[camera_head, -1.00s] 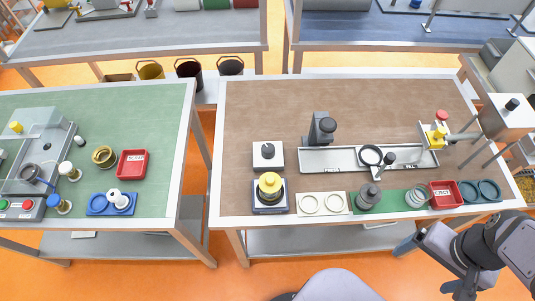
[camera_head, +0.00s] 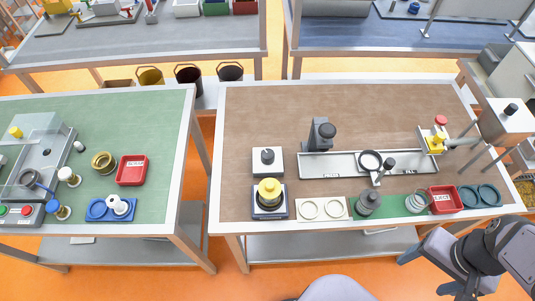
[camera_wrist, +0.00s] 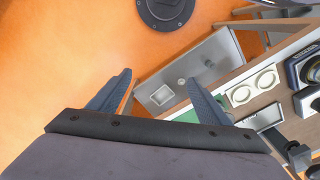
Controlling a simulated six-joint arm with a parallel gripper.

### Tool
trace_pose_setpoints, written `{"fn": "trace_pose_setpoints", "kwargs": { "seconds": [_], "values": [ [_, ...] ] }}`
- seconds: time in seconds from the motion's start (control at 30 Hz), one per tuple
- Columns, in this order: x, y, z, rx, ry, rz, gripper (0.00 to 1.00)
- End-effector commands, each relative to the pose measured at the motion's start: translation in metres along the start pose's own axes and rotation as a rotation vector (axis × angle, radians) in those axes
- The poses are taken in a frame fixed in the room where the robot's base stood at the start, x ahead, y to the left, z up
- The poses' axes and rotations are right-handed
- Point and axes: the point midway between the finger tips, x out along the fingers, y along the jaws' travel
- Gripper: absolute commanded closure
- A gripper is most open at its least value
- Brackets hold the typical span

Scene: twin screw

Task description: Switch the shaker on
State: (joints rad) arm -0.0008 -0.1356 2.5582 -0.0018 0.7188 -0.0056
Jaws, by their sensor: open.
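A jar with a yellow cap (camera_head: 269,191) stands on a dark square base (camera_head: 269,213) at the front left of the brown bench; this looks like the shaker. Behind it is a white box with a black knob (camera_head: 267,157), perhaps its control; its setting is too small to read. My gripper (camera_head: 425,272) is at the lower right, beyond the bench's front edge, far from both. In the wrist view my gripper (camera_wrist: 158,78) has its two blue-grey fingers wide apart with nothing between them.
Along the bench front lie a cream pad with two rings (camera_head: 321,207), a grey knobbed piece (camera_head: 368,201), a clear coil-like piece (camera_head: 416,202) and a red tray (camera_head: 445,199). A long grey rail fixture (camera_head: 330,165) stands behind. The brown surface's back is clear.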

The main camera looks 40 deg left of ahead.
Motion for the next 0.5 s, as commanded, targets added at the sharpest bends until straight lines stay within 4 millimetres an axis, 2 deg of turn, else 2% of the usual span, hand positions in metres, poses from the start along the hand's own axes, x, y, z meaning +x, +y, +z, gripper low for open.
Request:
{"fn": "trace_pose_setpoints", "kwargs": {
  "seconds": [0.03,0.07,0.17,0.27,0.37,0.5],
  "values": [
    [0.000,-0.001,-0.003,-0.008,0.002,0.001,0.41],
    [-0.001,-0.002,-0.005,-0.015,0.003,0.002,0.48],
    [-0.004,-0.006,-0.019,-0.058,0.010,0.007,0.49],
    [-0.010,-0.016,-0.045,-0.140,0.024,0.017,0.49],
    [-0.018,-0.033,-0.079,-0.253,0.044,0.033,0.49],
    [-0.031,-0.072,-0.133,-0.446,0.079,0.063,0.49]
  ]
}}
